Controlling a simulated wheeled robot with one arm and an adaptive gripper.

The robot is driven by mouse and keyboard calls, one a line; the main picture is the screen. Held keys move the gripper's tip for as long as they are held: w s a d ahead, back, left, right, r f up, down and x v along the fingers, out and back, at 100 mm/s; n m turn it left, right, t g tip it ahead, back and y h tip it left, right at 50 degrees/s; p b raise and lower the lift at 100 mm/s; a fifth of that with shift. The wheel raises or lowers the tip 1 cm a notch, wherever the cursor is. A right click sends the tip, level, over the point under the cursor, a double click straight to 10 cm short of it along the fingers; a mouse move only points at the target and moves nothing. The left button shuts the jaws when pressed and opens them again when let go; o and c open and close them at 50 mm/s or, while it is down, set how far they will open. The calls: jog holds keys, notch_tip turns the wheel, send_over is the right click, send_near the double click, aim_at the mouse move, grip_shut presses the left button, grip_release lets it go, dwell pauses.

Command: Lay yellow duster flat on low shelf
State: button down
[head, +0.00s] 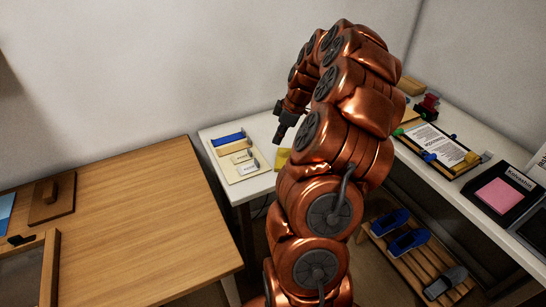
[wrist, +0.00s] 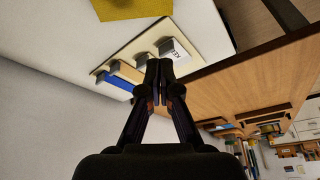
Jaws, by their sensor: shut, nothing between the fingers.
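In the wrist view, part of the duster (wrist: 130,9) shows as a yellow patch at the top edge, cut off by the frame. My gripper (head: 278,139) points down above the white shelf, near the duster. In the wrist view, my gripper (wrist: 160,68) is shut, its fingertips together with nothing between them. I cannot tell its exact height above the shelf.
A cream board (head: 240,176) with a blue bar and labelled blocks lies left of the duster. A wooden table (head: 130,235) stands at the left. At right are a clipboard (head: 436,146), a black tray with pink paper (head: 505,194) and a slatted rack (head: 418,265) with shoes.

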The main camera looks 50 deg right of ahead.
aim_at(270, 165)
jog(key=p+x, duration=0.1)
jog(key=x, duration=0.2)
jog(key=d+x, duration=0.1)
jog(key=x, duration=0.2)
jog(key=p+x, duration=0.1)
jog(key=x, duration=0.3)
jog(key=shift+s+d+f+p, duration=0.15)
jog(key=shift+d+f+p, duration=0.1)
jog(key=shift+d+p, duration=0.05)
jog(key=shift+f+b, duration=0.1)
jog(key=shift+b, duration=0.25)
